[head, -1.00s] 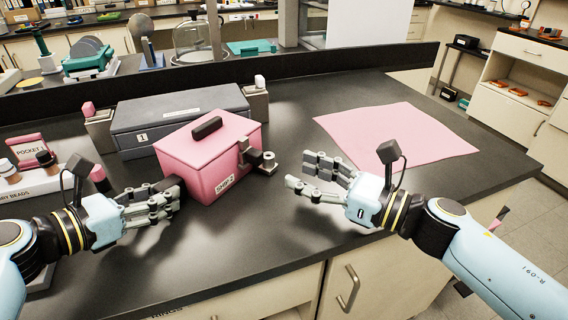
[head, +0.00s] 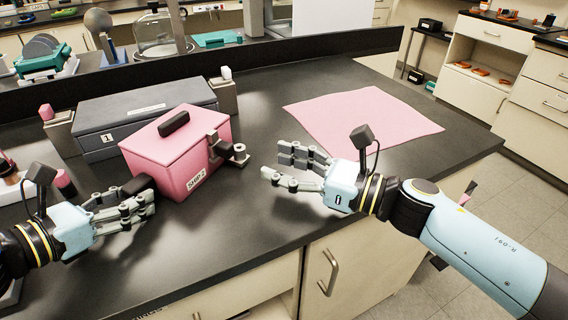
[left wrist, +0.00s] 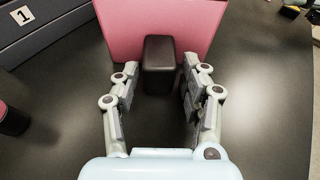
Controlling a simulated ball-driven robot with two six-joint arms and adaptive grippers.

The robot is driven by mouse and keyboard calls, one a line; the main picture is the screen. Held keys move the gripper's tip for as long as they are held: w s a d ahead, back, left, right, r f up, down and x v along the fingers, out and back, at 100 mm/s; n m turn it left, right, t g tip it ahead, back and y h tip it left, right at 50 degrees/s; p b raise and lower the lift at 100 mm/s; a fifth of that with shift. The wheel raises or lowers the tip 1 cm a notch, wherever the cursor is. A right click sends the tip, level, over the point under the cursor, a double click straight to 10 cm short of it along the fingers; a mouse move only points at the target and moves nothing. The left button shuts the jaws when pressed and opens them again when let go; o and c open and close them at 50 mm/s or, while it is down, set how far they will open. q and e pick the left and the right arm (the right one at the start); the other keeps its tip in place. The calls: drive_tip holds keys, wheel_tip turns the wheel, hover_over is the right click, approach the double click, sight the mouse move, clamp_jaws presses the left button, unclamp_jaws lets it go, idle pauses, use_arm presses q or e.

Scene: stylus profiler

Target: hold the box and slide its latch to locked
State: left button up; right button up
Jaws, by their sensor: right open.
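The pink box (head: 175,160), with a label on its front, stands closed and upright on the black bench. A dark handle (head: 173,124) is on its lid. The latch (head: 217,146), a dark piece with a knob (head: 239,149), sits at its right side; I cannot tell its position. A dark block (left wrist: 159,66) sticks out of the box's left side. My left gripper (head: 145,200) is open, with its fingers on either side of this block and small gaps visible in the left wrist view. My right gripper (head: 272,165) is open and empty, right of the latch and apart from it.
A grey case (head: 140,112) marked 1 lies behind the box, between two small stands (head: 224,98). A pink mat (head: 362,118) lies flat at the right back. A small pink-topped jar (head: 65,182) stands at the left.

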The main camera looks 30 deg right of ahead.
use_arm(q)
drive_tip(key=shift+o, duration=0.9)
drive_tip(key=shift+r, duration=0.15)
drive_tip(key=v, duration=1.2)
drive_tip(key=shift+s+d, duration=0.1)
use_arm(e)
drive_tip(key=shift+s, duration=0.1)
